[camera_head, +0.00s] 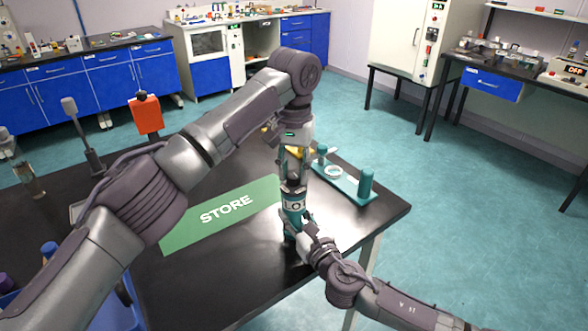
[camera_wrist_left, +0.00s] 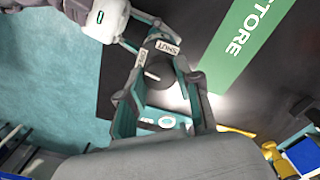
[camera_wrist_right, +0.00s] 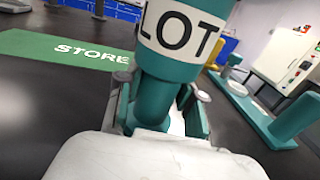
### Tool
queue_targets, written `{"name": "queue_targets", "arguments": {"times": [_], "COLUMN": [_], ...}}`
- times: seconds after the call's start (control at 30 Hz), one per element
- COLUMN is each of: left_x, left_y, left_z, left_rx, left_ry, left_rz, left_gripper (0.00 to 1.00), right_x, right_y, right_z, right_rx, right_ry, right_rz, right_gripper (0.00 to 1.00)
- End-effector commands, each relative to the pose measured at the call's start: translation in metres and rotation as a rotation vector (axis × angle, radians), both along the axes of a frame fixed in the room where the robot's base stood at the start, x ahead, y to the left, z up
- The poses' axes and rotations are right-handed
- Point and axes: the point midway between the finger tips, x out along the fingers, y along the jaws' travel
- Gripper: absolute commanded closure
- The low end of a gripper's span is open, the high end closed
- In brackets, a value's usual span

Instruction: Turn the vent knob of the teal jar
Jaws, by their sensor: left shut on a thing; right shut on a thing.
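The teal jar (camera_head: 294,222) stands upright off the table's surface or on it; I cannot tell which. Its white LOT label (camera_wrist_right: 180,27) faces the right wrist camera. My right gripper (camera_wrist_right: 162,90) is shut on the jar's narrower lower part, below the label. My left gripper (camera_head: 293,178) comes down from above and is shut on the dark vent knob (camera_wrist_left: 155,74) on top of the jar. A SHUT mark (camera_wrist_left: 162,47) shows beside the knob, with a short white line on the dark top. The fingers hide part of the knob.
A green STORE mat (camera_head: 220,213) lies left of the jar on the black table (camera_head: 195,275). A teal stand with a ring and posts (camera_head: 345,184) is at the right, near the table edge. An orange-red object (camera_head: 146,115) stands at the back left.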

Motion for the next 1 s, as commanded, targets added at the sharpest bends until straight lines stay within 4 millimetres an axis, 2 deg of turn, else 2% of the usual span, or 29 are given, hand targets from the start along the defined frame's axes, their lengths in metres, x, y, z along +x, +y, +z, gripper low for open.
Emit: {"name": "queue_targets", "arguments": {"times": [0.27,0.47,1.0], "left_x": [0.0,-0.0003,-0.0001], "left_y": [0.0,-0.0004,-0.0008], "left_z": [0.0001,-0.0001,0.0004], "left_rx": [0.001,0.0,-0.002], "left_ry": [0.0,0.001,-0.001], "left_rz": [-0.014,-0.089,-0.556], "left_gripper": [1.0,1.0,1.0], "right_x": [0.0,0.0,0.0], "right_y": [-0.0001,-0.0002,-0.0002], "right_z": [-0.0004,-0.0004,-0.0005], "right_rx": [0.0,0.0,0.0], "right_ry": [0.001,0.001,0.001], "right_rz": [0.0,0.0,0.0], "right_gripper": [1.0,1.0,1.0]}}
